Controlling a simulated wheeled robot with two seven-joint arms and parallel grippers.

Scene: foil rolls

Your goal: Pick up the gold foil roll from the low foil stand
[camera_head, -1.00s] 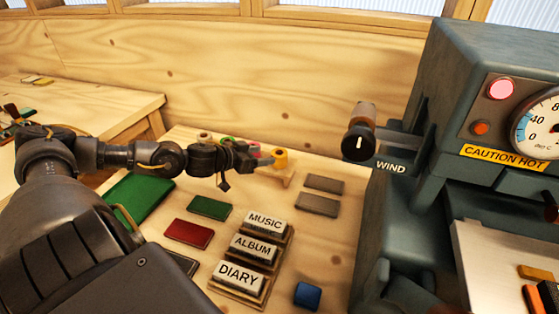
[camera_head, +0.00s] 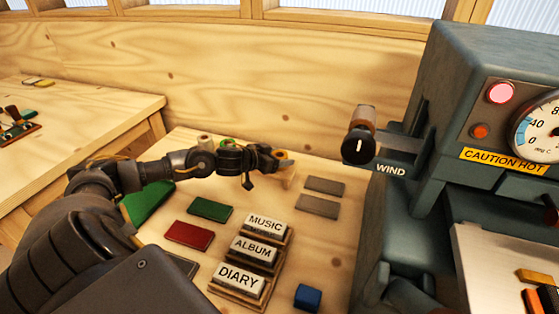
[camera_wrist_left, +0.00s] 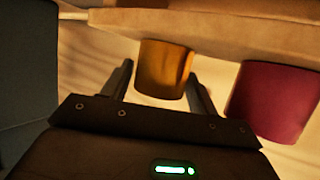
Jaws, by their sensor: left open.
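The gold foil roll (camera_wrist_left: 163,70) sits between the two open fingers of my left gripper (camera_wrist_left: 160,84) in the left wrist view, with a finger on each side and small gaps showing. In the head view only a bit of the gold roll (camera_head: 281,154) shows at the tip of my left gripper (camera_head: 282,161). The low foil stand (camera_wrist_left: 210,24) is a pale wooden bar behind the roll; its right end (camera_head: 289,180) shows in the head view, the rest mostly hidden by my arm. My right gripper is out of view.
A magenta roll (camera_wrist_left: 274,102) stands close beside the gold one. A tan roll (camera_head: 205,140) and a green roll (camera_head: 226,143) show behind my arm. Grey plates (camera_head: 324,186), lettered blocks (camera_head: 266,225) and a large dark machine (camera_head: 450,130) are nearby.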

